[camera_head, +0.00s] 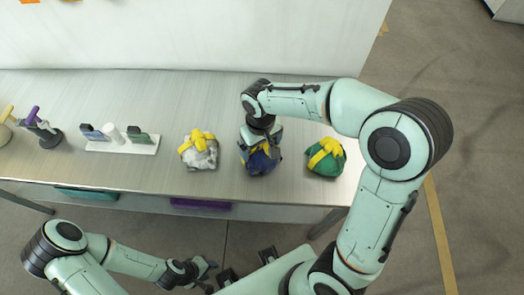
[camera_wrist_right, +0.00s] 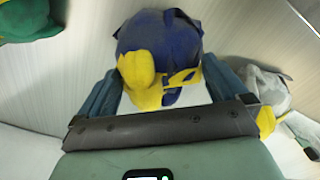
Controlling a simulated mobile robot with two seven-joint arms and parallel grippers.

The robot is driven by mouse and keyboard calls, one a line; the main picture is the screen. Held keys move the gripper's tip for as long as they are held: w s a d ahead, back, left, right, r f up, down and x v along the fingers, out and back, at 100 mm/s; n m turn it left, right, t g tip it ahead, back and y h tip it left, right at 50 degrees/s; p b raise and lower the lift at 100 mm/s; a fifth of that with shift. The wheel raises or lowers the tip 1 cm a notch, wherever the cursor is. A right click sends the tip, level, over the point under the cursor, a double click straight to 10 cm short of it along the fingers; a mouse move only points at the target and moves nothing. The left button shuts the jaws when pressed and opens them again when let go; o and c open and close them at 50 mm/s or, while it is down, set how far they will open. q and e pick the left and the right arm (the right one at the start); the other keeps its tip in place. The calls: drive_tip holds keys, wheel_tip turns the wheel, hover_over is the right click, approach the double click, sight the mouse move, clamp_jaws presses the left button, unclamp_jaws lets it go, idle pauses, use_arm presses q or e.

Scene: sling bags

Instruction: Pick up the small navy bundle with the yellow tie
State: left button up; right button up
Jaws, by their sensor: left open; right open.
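The small navy bundle (camera_head: 258,165) with a yellow tie stands on the table, between a white bundle and a green bundle. My right gripper (camera_head: 260,146) is above it and hides much of it in the head view. In the right wrist view the navy bundle (camera_wrist_right: 165,45) and its yellow tie (camera_wrist_right: 140,75) lie between and just beyond the two open fingers (camera_wrist_right: 165,85). I cannot tell whether the fingers touch the cloth. My left gripper (camera_head: 206,268) is open and empty, low in front of the table and away from the bundles.
A white bundle with a yellow tie (camera_head: 198,152) stands to the left and a green one (camera_head: 326,158) to the right, both close to my right gripper. A white rack (camera_head: 120,147) with small items stands further left. The table's (camera_head: 120,185) back strip is clear.

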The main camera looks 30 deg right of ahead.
drive_tip(key=shift+c, duration=0.3)
drive_tip(key=c, duration=1.1)
drive_tip(key=shift+r, duration=0.1)
